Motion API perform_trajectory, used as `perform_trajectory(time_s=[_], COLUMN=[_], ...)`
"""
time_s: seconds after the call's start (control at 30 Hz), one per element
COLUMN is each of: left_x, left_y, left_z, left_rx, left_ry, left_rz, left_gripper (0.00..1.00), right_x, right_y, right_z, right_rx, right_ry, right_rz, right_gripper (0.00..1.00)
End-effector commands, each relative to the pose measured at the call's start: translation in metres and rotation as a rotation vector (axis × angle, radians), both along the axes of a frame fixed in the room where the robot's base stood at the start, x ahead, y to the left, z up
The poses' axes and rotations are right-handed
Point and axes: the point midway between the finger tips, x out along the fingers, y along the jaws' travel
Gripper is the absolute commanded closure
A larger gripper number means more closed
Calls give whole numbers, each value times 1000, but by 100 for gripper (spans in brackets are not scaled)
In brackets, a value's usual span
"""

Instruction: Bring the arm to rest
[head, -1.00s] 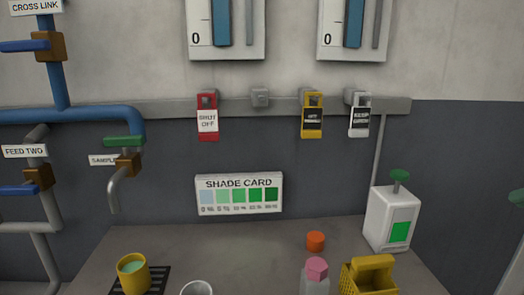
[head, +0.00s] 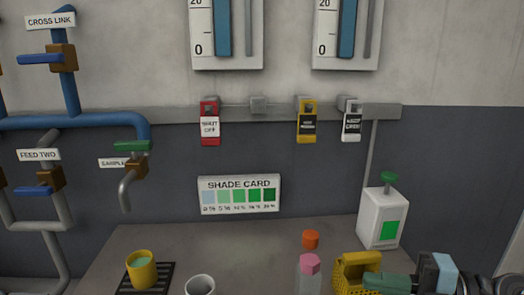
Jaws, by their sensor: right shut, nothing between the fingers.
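My right gripper (head: 388,283) is at the bottom right edge of the head view, in front of the yellow basket (head: 345,274). Its jaws are shut with nothing held, and part of the arm is cut off by the frame edge. I cannot tell whether it touches the basket. My left gripper is not in view.
The bench holds a yellow cup (head: 143,272) of green liquid on a dark grate (head: 160,280), a grey cup (head: 200,284), a pink-capped bottle (head: 309,266), an orange cap (head: 311,239) and a white dispenser (head: 382,219). Pipes with valves (head: 133,146) stand at left. The bench middle is clear.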

Motion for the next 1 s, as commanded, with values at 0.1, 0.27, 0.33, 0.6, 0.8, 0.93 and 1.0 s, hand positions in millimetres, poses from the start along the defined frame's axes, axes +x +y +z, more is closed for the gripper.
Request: perform_trajectory(time_s=[0.1,0.27,0.33,0.6,0.8,0.93,1.0], left_x=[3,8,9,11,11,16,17], left_y=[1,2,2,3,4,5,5], left_z=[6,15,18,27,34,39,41], left_rx=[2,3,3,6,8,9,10], left_ry=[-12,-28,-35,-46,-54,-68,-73], left_rz=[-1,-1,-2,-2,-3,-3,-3], left_gripper=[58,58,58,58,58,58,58], right_x=[-6,-10,-14,-63,-149,-208,-233], right_y=[11,8,3,-21,-25,-18,-13], right_z=[-17,-53,-74,-194,-291,-333,-347], right_rx=[231,487,579,787,796,761,742], right_ry=[93,243,323,709,1055,1249,1330], right_rz=[-75,-256,-358,-820,-1153,-1302,-1355], right_gripper=[100,100,100,100,100,100,100])
